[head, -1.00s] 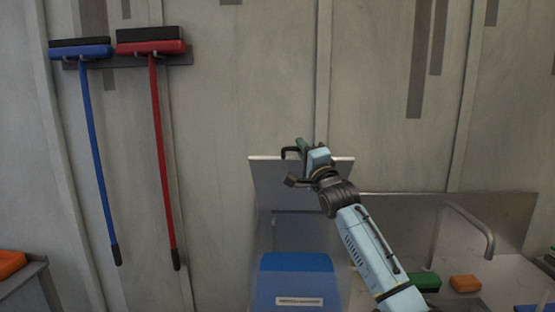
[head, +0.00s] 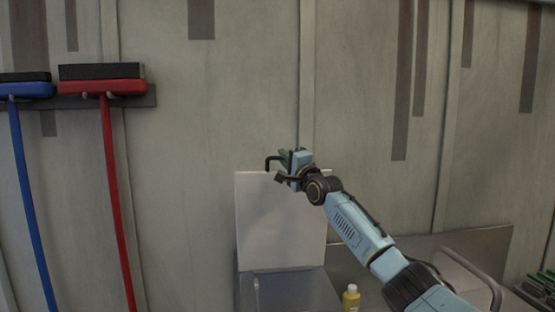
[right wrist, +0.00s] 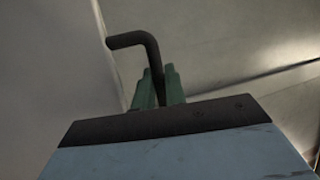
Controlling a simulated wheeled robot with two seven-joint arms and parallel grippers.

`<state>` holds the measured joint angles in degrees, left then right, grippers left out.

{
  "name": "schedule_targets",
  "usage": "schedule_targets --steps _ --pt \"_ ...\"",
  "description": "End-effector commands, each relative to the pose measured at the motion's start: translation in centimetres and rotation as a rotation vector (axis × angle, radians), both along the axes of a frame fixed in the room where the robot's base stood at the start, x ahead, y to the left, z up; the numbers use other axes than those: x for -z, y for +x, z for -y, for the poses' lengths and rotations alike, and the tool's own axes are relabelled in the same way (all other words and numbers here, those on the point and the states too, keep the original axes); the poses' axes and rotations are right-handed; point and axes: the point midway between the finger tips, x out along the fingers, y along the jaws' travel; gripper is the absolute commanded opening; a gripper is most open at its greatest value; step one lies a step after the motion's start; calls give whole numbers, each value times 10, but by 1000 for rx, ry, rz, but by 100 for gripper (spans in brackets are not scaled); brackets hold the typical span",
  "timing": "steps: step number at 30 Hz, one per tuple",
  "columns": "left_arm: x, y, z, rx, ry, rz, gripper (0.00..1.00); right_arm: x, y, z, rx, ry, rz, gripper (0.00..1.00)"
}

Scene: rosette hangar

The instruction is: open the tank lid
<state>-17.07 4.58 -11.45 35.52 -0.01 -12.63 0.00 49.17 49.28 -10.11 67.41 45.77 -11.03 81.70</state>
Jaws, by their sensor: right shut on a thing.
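The tank lid (head: 280,222) is a pale flat panel standing steeply raised in the head view. The top of the tank (head: 300,290) shows below it at the bottom edge; most of the tank is out of view. A dark bent handle (head: 272,162) sits at the lid's upper edge. My right gripper (head: 285,160) is shut on the handle. In the right wrist view the green fingers (right wrist: 158,88) close around the lower part of the dark handle (right wrist: 130,40), whose bent end sticks out to the left. My left gripper is not in view.
A yellow bottle (head: 351,299) stands right of the tank. A red broom (head: 112,190) and a blue broom (head: 30,190) hang on the wall at left.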

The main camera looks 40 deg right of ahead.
Motion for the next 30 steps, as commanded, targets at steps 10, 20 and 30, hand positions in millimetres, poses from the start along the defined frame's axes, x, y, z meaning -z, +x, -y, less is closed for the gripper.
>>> schedule_targets --steps 10,20,30 --pt "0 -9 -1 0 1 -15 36 -1 0 1 -3 5 -4 0" --pt "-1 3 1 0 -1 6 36 0 0 1 -1 5 -5 21" --pt "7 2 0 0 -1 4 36 7 -12 -4 -6 5 -6 21"
